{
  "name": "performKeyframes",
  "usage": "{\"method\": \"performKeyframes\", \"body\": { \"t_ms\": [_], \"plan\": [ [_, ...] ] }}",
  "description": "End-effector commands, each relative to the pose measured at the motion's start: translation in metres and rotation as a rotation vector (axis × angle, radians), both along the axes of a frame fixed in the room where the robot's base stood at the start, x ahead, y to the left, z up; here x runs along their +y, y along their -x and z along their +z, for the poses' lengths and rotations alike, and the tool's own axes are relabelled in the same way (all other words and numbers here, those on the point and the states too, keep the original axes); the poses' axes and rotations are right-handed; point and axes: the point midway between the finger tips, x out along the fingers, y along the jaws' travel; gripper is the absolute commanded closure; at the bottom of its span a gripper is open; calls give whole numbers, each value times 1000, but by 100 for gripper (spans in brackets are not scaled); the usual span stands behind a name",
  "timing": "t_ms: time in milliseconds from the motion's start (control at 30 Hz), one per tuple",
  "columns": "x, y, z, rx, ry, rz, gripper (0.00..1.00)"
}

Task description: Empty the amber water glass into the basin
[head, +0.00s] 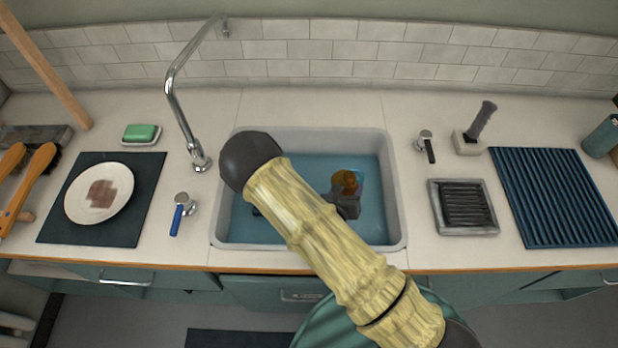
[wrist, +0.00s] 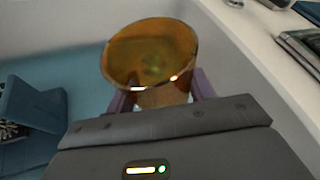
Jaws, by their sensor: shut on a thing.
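The amber glass (head: 347,181) is over the right part of the basin (head: 396,200) in the head view. In the wrist view the amber glass (wrist: 150,60) shows its round mouth and amber inside. I cannot tell if it holds water, or how far it tilts. My gripper (head: 347,204) is shut on the glass; in the wrist view its purple fingers (wrist: 162,96) sit on either side of it. The basin has pale grey walls and a blue bottom or blue water. My arm hides the basin's left middle.
A chrome faucet (head: 175,95) stands behind the basin's left side. A blue-handled tap (head: 179,216) is left, a black-handled one (head: 427,146) right. A plate (head: 122,190) lies far left, a grey tray (head: 490,228) right. A blue block-like thing (wrist: 32,102) is in the basin.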

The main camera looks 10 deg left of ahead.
Motion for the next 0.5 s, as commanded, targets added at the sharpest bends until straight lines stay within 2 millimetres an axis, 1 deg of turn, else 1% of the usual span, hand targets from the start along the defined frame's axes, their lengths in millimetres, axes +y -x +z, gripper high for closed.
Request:
{"method": "performKeyframes", "body": {
  "t_ms": [167,267,500],
  "plan": [
    [-9,0,-7,-2,-108,-3,79],
    [-13,0,-1,-6,-172,-4,79],
    [-17,0,2,-7,-273,-2,79]
  ]
}}
